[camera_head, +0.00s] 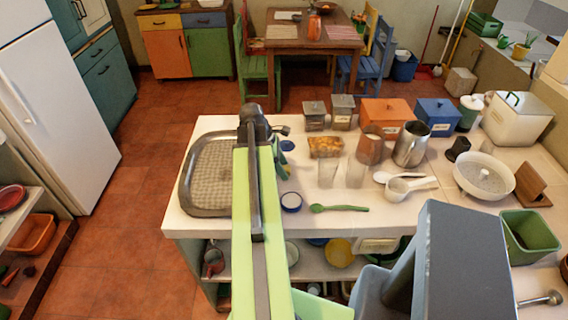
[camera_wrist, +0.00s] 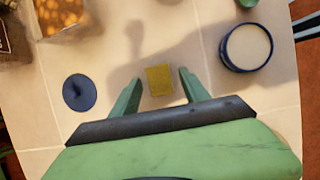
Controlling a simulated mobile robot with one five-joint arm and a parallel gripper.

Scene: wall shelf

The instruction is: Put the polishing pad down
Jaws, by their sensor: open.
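A small yellow square pad (camera_wrist: 159,81), which looks like the polishing pad, lies flat on the pale counter in the wrist view. My gripper (camera_wrist: 160,84) is open, with one green finger on each side of the pad and a visible gap on both sides. I cannot tell how high the fingertips are above the counter. In the head view my gripper (camera_head: 284,158) is over the counter, partly hidden by my arm, to the right of the metal sink tray. The pad is not visible in the head view.
A dark blue disc (camera_wrist: 79,93) lies left of the fingers, and a blue-rimmed round dish (camera_wrist: 248,47) is to the upper right. A tub with orange contents (camera_head: 325,147), clear glasses (camera_head: 327,174), a green spoon (camera_head: 339,208) and the sink tray (camera_head: 186,190) surround the spot.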

